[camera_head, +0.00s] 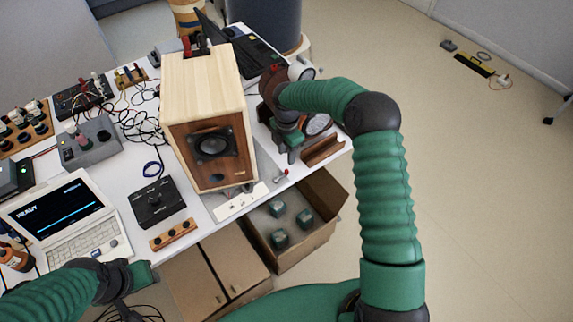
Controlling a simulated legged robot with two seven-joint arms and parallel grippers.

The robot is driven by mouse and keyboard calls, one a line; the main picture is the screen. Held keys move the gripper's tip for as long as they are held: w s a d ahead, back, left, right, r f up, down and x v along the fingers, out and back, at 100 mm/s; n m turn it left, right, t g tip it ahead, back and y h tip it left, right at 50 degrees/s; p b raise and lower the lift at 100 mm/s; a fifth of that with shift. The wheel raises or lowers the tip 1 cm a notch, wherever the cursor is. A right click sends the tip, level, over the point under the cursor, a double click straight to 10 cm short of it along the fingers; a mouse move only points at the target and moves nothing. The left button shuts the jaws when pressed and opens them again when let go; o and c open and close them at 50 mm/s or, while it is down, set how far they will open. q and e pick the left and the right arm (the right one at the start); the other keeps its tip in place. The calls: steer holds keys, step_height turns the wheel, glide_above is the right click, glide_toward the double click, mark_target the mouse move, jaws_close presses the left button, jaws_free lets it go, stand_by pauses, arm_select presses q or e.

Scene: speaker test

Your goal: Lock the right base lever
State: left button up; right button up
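A wooden speaker box (203,90) with a dark round driver stands near the table's front edge. My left gripper (128,300) is low at the left, in front of the table edge, partly cut off by the frame.
A laptop-like terminal (67,213), a black control box (155,203) and loose cables crowd the table's left part. A brown wooden block (322,150) lies right of my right gripper. An open carton (320,205) with several green blocks stands below the front edge.

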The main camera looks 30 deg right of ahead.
step_height(320, 180, up, 8)
steer(key=shift+f, duration=0.2)
steer(key=s+a+m+t, duration=0.1)
steer(key=s+a+m, duration=0.2)
steer(key=s+m, duration=0.3)
steer(key=s+a+r+m, duration=0.1)
steer(key=s+a+m, duration=0.1)
steer(key=s+m, duration=0.5)
steer(key=s+a+m+t, duration=0.1)
steer(key=s+a+m, duration=0.2)
steer(key=s+m, duration=0.3)
steer(key=s, duration=0.4)
steer(key=shift+s+a+r+m+t, duration=0.2)
steer(key=shift+s+a+m+t, duration=0.1)
steer(key=shift+m, duration=0.1)
steer(key=shift+s+a+r, duration=0.1)
steer(key=shift+a, duration=0.15)
steer(key=shift+d, duration=0.15)
